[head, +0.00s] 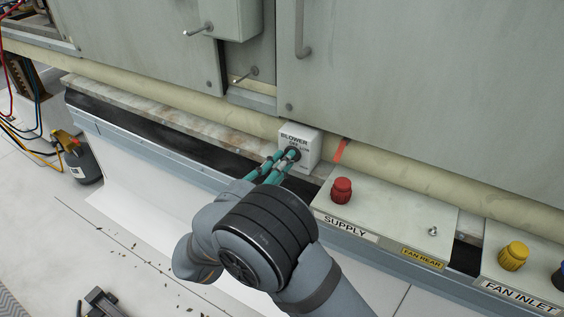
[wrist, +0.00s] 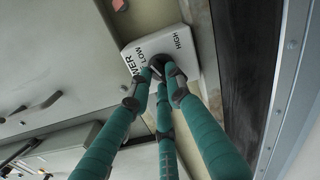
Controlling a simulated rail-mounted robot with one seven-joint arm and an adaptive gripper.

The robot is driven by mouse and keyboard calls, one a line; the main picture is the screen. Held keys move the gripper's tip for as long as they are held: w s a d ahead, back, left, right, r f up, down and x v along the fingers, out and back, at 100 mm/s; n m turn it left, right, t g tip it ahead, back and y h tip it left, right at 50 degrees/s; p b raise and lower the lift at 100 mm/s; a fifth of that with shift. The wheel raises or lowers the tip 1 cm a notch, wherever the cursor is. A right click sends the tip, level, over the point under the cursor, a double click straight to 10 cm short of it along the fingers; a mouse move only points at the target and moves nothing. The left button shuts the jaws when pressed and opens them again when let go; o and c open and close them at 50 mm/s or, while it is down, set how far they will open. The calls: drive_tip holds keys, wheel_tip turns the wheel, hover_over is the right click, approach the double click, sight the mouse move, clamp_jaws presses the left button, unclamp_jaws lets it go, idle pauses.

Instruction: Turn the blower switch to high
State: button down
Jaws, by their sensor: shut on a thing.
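The knob (head: 295,153) is on the box's front face in the head view. My gripper (head: 285,158), with green jointed fingers, is shut on the knob. In the wrist view the fingertips of my gripper (wrist: 163,74) close around the knob from several sides. The fingers cover much of it, so I cannot tell which setting it points to.
To the right are a SUPPLY box with a red knob (head: 341,189) and a FAN INLET box with a yellow knob (head: 513,256). A beige pipe (head: 190,101) runs behind the switch. A cabinet handle (head: 302,30) hangs above.

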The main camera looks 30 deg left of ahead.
drive_tip(key=shift+f, duration=0.1)
drive_tip(key=m+b, duration=0.4)
idle(0.3)
drive_tip(key=c, duration=1.6)
unclamp_jaws()
drive_tip(key=shift+c, duration=0.2)
drive_tip(key=s+d, duration=0.1)
drive_tip(key=s, duration=1.1)
